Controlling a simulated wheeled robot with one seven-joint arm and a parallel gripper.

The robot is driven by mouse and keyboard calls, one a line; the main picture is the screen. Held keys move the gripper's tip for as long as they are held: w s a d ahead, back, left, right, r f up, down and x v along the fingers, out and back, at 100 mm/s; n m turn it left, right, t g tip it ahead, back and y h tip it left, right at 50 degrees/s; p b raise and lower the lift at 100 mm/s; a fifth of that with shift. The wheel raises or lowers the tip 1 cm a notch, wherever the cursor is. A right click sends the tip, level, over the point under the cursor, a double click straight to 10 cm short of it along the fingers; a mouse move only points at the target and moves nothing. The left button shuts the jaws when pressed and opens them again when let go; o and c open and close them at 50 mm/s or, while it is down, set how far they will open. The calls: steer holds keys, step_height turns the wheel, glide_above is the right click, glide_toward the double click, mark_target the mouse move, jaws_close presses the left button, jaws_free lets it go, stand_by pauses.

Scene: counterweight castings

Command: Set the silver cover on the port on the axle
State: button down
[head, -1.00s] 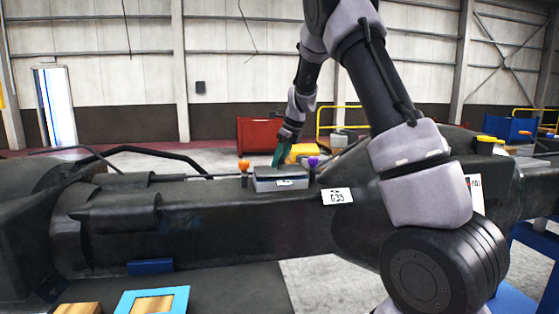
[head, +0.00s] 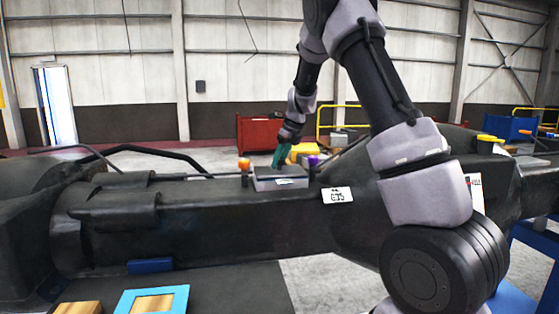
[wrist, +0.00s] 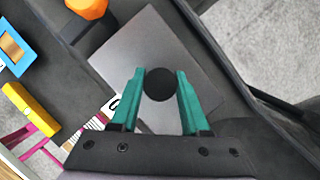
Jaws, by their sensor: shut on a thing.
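The silver cover (wrist: 190,45) is a flat grey square plate with a round black knob (wrist: 160,84). In the wrist view my gripper's teal fingers (wrist: 161,90) stand on either side of the knob and are shut on it. In the head view my gripper (head: 281,157) reaches down from behind to a grey box-like piece (head: 280,183) with a white label, on top of the black axle (head: 200,230). The cover is at the top of that piece; I cannot tell whether it rests fully. The port opening is hidden beneath the cover.
An orange knob (head: 244,164) stands left of the grey piece and a purple one (head: 313,160) right of it. A yellow object (head: 301,150) is behind. A G35 tag (head: 337,195) is on the axle. A blue-framed wooden piece (head: 153,301) lies in front.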

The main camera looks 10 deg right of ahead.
steer(key=shift+f, duration=0.3)
steer(key=shift+c, duration=1.5)
jaws_free()
steer(key=s+d+r+n, duration=0.3)
steer(key=s+r, duration=0.3)
steer(key=r, duration=0.2)
steer(key=s+d+r+n, duration=0.2)
steer(key=s+r, duration=0.4)
steer(key=r, duration=0.2)
steer(key=s+n+t+h, duration=0.1)
steer(key=s+n+t, duration=0.3)
steer(key=s+n, duration=1.4)
steer(key=s, duration=0.8)
steer(key=shift+d, duration=0.4)
